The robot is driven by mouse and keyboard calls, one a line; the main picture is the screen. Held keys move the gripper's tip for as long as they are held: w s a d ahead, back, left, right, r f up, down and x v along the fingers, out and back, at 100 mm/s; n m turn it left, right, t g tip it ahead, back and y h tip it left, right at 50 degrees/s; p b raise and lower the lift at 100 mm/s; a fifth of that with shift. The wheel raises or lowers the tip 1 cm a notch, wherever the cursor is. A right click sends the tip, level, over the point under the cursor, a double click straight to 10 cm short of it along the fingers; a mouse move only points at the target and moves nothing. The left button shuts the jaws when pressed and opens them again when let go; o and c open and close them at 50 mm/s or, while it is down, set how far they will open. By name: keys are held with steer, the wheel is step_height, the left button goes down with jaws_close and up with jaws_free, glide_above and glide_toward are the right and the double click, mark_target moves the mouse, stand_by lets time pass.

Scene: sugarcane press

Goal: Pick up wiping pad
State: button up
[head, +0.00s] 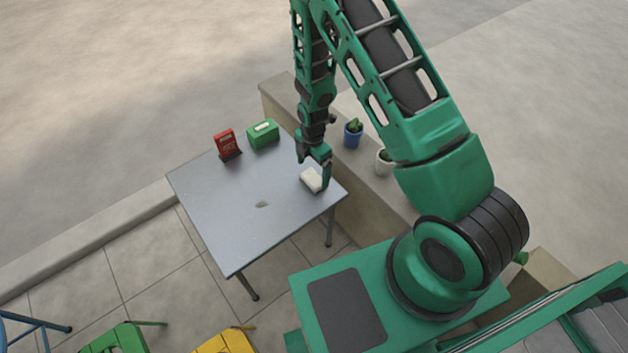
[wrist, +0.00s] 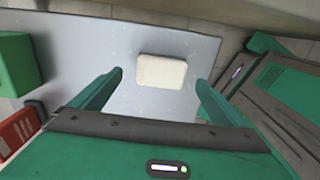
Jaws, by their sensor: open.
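The wiping pad is a small off-white block (head: 311,180) lying on the grey table (head: 225,200) near its right corner. In the wrist view the pad (wrist: 161,71) lies flat on the tabletop, ahead of the fingertips and roughly centred between them. My gripper (head: 314,170) is over the table's right corner, right at the pad in the head view. In the wrist view my gripper (wrist: 159,78) has its two green fingers spread wide with nothing held between them. The pad's whole top face shows in the wrist view.
A green box (head: 263,134) and a red card stand (head: 227,145) are at the table's back. A low wall (head: 345,162) with potted plants (head: 352,133) runs along the right side. A small dark patch (head: 262,204) marks mid-table. Yellow (head: 224,342) and green stools (head: 115,340) stand in front.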

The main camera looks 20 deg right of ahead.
mark_target(313, 177)
steer(key=shift+f, duration=2.55)
steer(key=c, duration=1.2)
steer(key=shift+c, duration=0.2)
steer(key=shift+r, duration=0.1)
steer(key=shift+r, duration=0.45)
step_height(313, 177, up, 3)
steer(key=shift+a+r, duration=0.15)
steer(key=shift+r, duration=0.05)
steer(key=s+a+r, duration=0.6)
steer(key=a, duration=0.3)
steer(key=shift+a+r, duration=0.3)
